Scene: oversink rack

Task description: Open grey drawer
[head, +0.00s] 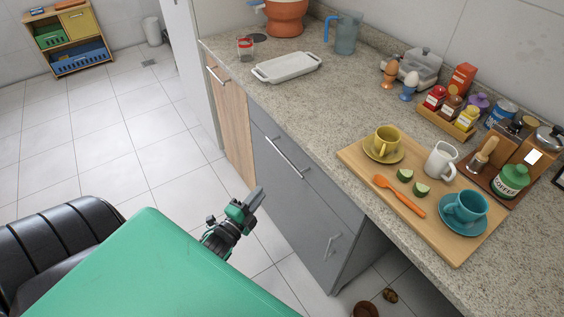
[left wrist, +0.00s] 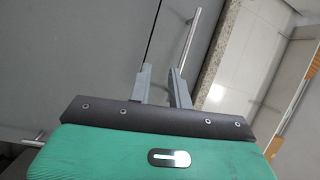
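The grey drawer (head: 305,183) is the upper front of the grey cabinet under the counter, with a long metal bar handle (head: 287,158). It looks shut. My left gripper (head: 255,197) is in front of the cabinet, left of and below the handle in the head view. In the left wrist view its two grey fingers (left wrist: 161,85) are apart with nothing seen between them. The bar handle (left wrist: 190,40) shows just beyond the right fingertip; whether they touch cannot be told. My right gripper is not in view.
Below the drawer is a grey door with a small handle (head: 331,247). A wooden cabinet front (head: 230,120) stands to the left. The counter above holds a wooden tray (head: 455,250) with cups. Tiled floor (head: 120,155) is clear at left; brown round things (head: 366,310) lie at bottom right.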

